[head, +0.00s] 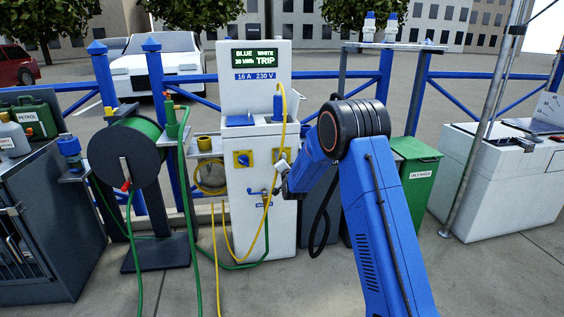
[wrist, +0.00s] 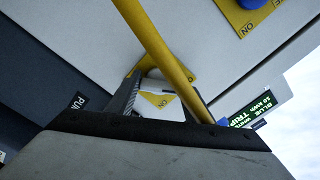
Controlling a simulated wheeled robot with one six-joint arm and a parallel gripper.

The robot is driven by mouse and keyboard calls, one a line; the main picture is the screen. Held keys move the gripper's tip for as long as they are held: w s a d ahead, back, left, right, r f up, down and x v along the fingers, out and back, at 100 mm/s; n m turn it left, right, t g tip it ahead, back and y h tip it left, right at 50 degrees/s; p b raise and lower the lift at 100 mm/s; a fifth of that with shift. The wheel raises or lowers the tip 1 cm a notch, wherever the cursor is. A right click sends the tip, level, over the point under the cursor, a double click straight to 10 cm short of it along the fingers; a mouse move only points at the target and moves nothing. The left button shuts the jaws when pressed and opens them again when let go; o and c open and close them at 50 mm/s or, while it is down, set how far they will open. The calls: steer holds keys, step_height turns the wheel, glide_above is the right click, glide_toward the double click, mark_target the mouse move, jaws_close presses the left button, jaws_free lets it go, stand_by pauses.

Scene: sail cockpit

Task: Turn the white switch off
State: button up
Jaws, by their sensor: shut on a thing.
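The white switch (wrist: 158,82) is a white knob on a yellow plate, on the front of the white pedestal (head: 268,230). In the wrist view my gripper (wrist: 166,92) has its dark fingers on both sides of the knob and is shut on it. The yellow cable (wrist: 155,42) crosses in front and hides part of the knob, so its exact angle is hard to tell. In the head view my gripper (head: 283,166) is at the right-hand yellow plate (head: 282,153) and covers much of the switch.
A blue switch (head: 243,159) on a yellow plate sits left of it. The pedestal's display (head: 254,58) reads BLUE 10 kWh and WHITE TRIP. A blue tap (head: 262,192) is below. A hose reel (head: 125,155) stands left and a green bin (head: 416,178) right.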

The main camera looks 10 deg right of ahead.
steer(key=shift+f+n, duration=0.15)
steer(key=shift+n, duration=0.85)
steer(key=o, duration=1.1)
steer(key=shift+c, duration=0.2)
steer(key=s, duration=1.7)
steer(key=shift+s, duration=0.25)
